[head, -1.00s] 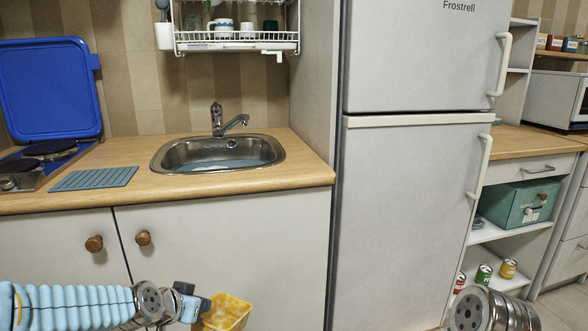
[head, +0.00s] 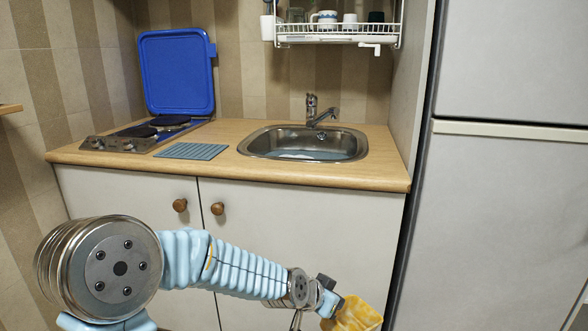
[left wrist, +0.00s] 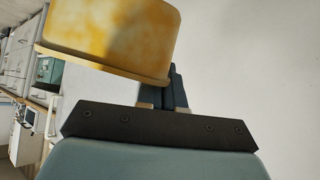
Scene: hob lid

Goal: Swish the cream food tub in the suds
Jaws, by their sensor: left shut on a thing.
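The food tub (head: 354,315) is yellow-cream with orange smears. It hangs in front of the cabinet, below counter height, at the lower edge of the head view. My left gripper (head: 330,302) is shut on its rim or wall. The tub also fills the upper part of the left wrist view (left wrist: 110,35), with the gripper's dark fingers (left wrist: 176,90) against it. The steel sink (head: 262,148) is set in the counter, up and to the left of the tub. Water with a pale patch of suds (head: 300,155) shows in it. My right gripper is not in view.
A tap (head: 314,112) stands behind the sink. A blue-grey ribbed mat (head: 191,151) lies left of it, beside the hob (head: 140,136) with its blue lid (head: 177,72) raised. A dish rack (head: 335,30) hangs above. The fridge (head: 510,200) bounds the right side.

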